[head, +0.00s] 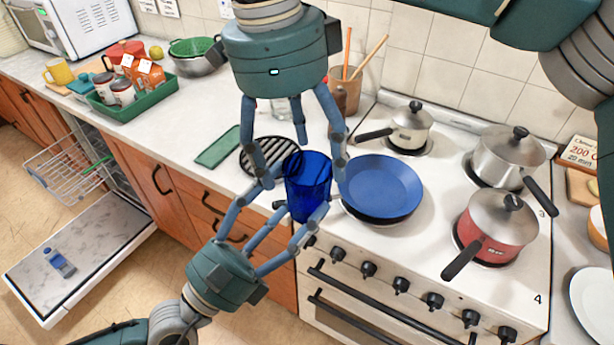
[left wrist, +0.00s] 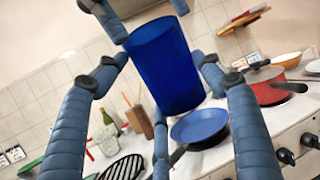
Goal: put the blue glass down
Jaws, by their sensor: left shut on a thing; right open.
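The blue glass (head: 308,187) is a dark, see-through tumbler, held up roughly upright near the front edge of the counter, just left of the blue pan. My left gripper (head: 290,200) comes from below and is shut on the glass, its fingers around the sides. In the left wrist view the glass (left wrist: 165,65) stands between the fingers. My right gripper (head: 298,155) hangs from above, open, with its fingers spread around and above the top of the glass. Whether its fingers touch the glass I cannot tell. The underside of the glass is hidden by my left fingers.
A blue pan (head: 381,187) sits on the stove beside a red pot (head: 496,228) and steel pots. A black rack (head: 268,157) and green mat (head: 217,147) lie on the counter, with a green tray (head: 130,101) further left. An open dishwasher (head: 85,245) stands lower left.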

